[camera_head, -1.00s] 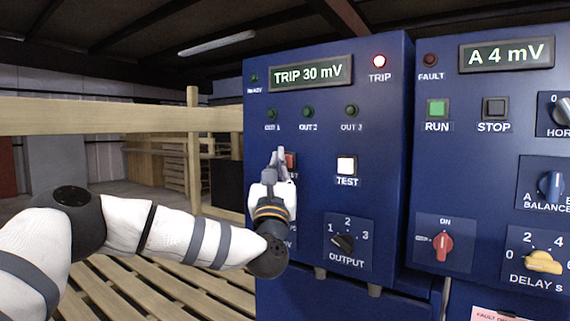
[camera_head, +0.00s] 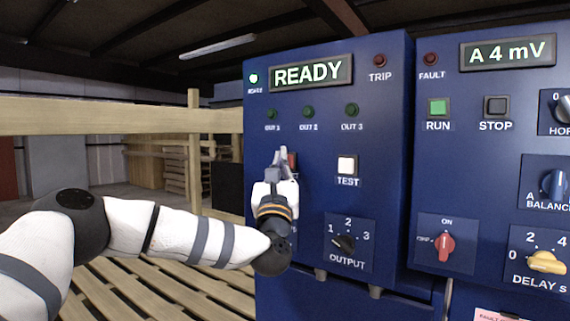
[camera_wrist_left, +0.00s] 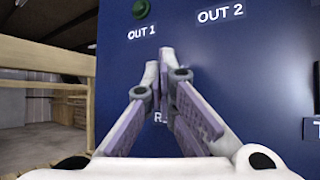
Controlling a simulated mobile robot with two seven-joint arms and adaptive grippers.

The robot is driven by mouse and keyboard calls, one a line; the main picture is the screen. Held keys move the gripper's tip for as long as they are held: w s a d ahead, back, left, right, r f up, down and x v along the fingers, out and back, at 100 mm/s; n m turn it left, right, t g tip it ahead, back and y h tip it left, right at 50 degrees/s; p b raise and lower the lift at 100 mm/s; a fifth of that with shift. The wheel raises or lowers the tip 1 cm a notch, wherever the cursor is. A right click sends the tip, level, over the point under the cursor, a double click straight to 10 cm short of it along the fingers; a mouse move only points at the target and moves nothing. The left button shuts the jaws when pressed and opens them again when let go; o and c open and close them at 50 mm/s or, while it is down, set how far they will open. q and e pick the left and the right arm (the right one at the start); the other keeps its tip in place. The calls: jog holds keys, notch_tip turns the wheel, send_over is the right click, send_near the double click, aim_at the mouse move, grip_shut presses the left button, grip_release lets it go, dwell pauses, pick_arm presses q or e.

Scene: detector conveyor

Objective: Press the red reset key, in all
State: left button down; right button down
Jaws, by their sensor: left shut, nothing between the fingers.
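The red reset key (camera_head: 292,158) is on the left blue cabinet, under the OUT 1 and OUT 2 lamps. Only a red sliver of it shows beside my left gripper (camera_head: 281,154) in the head view. The gripper is shut and empty, with its tips at the key. In the left wrist view the shut fingers (camera_wrist_left: 166,60) hide the key and most of its label; I cannot tell whether they touch it. The display (camera_head: 311,74) reads READY. The green READY lamp (camera_head: 254,78) is lit and the TRIP lamp (camera_head: 380,60) is dark. My right gripper is not in view.
A lit white TEST key (camera_head: 347,165) sits right of the gripper, above the OUTPUT knob (camera_head: 344,243). The right cabinet has a green RUN key (camera_head: 437,108), a STOP key (camera_head: 495,107) and a red switch (camera_head: 444,245). A wooden rail (camera_head: 110,116) runs at left.

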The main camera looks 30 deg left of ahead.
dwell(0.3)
pick_arm(q)
jog(key=shift+s+a+p, duration=0.1)
jog(key=shift+s+p, duration=0.3)
jog(key=shift+s, duration=0.5)
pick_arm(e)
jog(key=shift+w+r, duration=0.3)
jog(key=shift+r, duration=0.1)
